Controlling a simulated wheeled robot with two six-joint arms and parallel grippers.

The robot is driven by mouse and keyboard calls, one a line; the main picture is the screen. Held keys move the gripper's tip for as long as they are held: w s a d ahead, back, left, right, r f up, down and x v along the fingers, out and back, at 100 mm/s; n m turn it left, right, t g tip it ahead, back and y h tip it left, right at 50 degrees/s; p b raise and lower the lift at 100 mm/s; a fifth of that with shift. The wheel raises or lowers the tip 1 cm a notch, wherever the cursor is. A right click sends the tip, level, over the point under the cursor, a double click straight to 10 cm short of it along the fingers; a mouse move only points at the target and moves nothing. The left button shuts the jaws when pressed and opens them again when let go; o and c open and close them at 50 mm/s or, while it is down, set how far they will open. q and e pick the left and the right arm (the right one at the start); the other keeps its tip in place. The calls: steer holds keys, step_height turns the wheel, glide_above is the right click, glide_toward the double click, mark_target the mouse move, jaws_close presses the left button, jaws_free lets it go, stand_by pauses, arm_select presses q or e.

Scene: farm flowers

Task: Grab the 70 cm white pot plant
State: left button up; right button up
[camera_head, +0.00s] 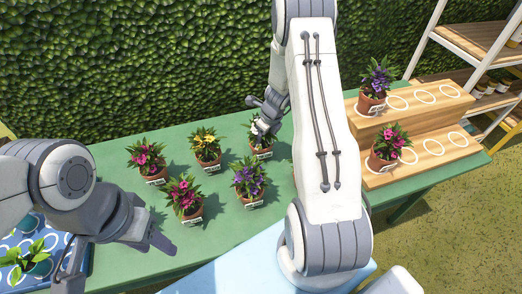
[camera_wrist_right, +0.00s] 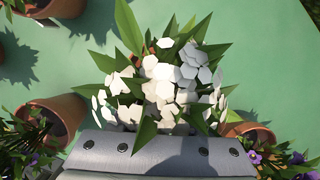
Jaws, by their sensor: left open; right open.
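The white-flowered pot plant (camera_head: 260,150) stands on the green table in the back row, its pot bearing a small white label that I cannot read. In the right wrist view its white blooms and pointed green leaves (camera_wrist_right: 165,85) fill the middle, seen from above; its pot is mostly hidden under them. My right gripper (camera_head: 264,114) is open, just above and behind this plant, partly hidden by my own arm. Whether it touches the leaves I cannot tell. My left gripper (camera_head: 118,258) is open and empty at the front left, over the table edge.
Pink (camera_head: 146,158), yellow (camera_head: 206,146), magenta (camera_head: 184,196) and purple (camera_head: 250,181) potted plants stand close by. A wooden stepped stand (camera_head: 436,145) with white rings holds a purple plant (camera_head: 375,88) and a pink plant (camera_head: 388,146). A hedge (camera_head: 130,60) rises behind the table.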

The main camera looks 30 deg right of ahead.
jaws_close()
steer(key=shift+r, duration=0.1)
stand_by(1.3)
